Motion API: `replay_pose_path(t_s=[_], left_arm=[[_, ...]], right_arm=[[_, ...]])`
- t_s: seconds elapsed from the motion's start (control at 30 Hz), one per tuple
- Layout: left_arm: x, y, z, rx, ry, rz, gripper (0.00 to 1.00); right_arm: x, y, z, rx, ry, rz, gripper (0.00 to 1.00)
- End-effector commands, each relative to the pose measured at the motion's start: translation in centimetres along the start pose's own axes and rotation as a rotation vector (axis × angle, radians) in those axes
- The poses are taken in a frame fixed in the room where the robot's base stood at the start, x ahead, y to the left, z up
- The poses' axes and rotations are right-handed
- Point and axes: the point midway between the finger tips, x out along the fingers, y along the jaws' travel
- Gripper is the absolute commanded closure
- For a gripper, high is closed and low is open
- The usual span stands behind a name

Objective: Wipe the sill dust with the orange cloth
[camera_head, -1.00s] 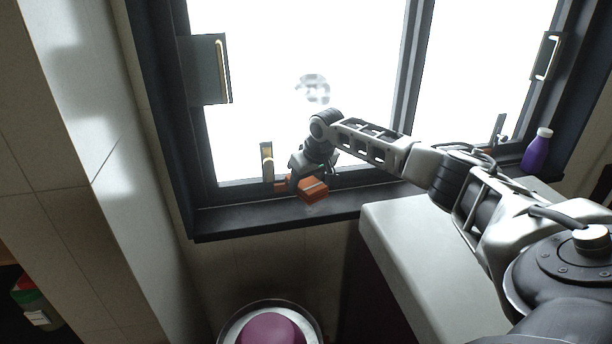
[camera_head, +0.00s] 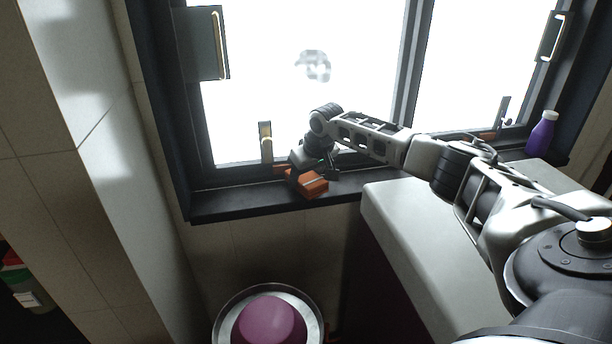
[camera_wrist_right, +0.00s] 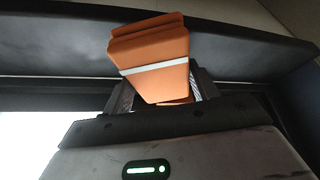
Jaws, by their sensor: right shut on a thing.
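The orange cloth (camera_head: 312,185) is a folded block with a pale stripe. My right gripper (camera_head: 303,176) is shut on it and holds it at the dark window sill (camera_head: 235,207), close to the front edge. In the right wrist view the cloth (camera_wrist_right: 155,55) sticks out between the two fingers (camera_wrist_right: 163,92) over the sill (camera_wrist_right: 60,62). I cannot tell whether it touches the sill. I cannot make out the dust clearly. My left gripper is not in view.
A purple bottle (camera_head: 541,134) stands at the right end of the sill. A pale counter (camera_head: 410,225) lies under my right arm. A round metal-rimmed bin (camera_head: 222,318) with a pink thing inside is below. The sill's left part is clear. Upright window handles (camera_head: 265,143) rise behind.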

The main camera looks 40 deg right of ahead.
Motion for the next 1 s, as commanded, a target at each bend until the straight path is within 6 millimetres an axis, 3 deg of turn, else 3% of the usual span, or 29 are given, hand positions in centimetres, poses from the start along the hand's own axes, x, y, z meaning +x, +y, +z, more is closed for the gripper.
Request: replay_pose_path(t_s=[1.0], left_arm=[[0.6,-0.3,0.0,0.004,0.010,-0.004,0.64]], right_arm=[[1.7,0.0,0.7,0.001,0.000,0.000,0.60]])
